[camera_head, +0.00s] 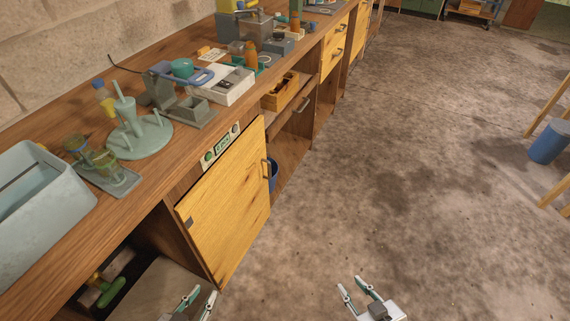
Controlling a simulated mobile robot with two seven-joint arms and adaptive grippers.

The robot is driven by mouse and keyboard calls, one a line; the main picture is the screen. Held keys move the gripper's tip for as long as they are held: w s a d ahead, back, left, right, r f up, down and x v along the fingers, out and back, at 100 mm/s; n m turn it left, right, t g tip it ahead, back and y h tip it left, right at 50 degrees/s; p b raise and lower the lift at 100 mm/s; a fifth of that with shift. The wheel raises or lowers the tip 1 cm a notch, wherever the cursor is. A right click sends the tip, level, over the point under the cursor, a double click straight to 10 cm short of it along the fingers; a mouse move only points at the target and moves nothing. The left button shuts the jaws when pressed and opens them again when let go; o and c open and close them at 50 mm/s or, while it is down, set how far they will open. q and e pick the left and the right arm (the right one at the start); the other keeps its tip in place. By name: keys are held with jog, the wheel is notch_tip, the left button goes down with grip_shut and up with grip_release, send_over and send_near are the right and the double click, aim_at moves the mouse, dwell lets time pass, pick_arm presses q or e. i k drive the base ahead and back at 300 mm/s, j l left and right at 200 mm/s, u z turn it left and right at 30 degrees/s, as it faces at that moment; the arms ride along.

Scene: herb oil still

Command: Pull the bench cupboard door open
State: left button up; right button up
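The bench cupboard door (228,208) is a yellow wood panel in the bench front, left of the picture's middle. It looks shut or nearly so; I cannot tell if there is a small gap. My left gripper (203,292) is open and empty at the bottom, just below the door's lower left corner in the picture. My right gripper (350,281) is open and empty over the floor, right of and below the door. Neither touches the door.
A control panel (221,146) sits above the door. A blue bucket (272,174) is in the open bay right of the door. Glassware, a grey basin (40,222) and devices crowd the bench top. A blue stool or bin (548,142) stands far right. The floor before the door is clear.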

aim_at(222, 215)
jog(key=i+l, duration=0.15)
jog(key=l, duration=0.35)
jog(key=i+l, duration=0.15)
jog(key=l, duration=0.3)
jog(key=i+l, duration=0.15)
jog(key=l, duration=0.35)
jog(key=i+l, duration=0.15)
jog(key=l, duration=0.35)
jog(key=i+l, duration=0.15)
jog(key=l, duration=0.3)
jog(key=i+l, duration=0.15)
jog(key=l, duration=0.35)
jog(key=i+l, duration=0.15)
jog(key=l, duration=0.35)
jog(key=i+l, duration=0.15)
jog(key=l, duration=0.3)
jog(key=i+l+u, duration=0.1)
jog(key=u, duration=1.25)
jog(key=i+u, duration=0.1)
jog(key=i, duration=0.35)
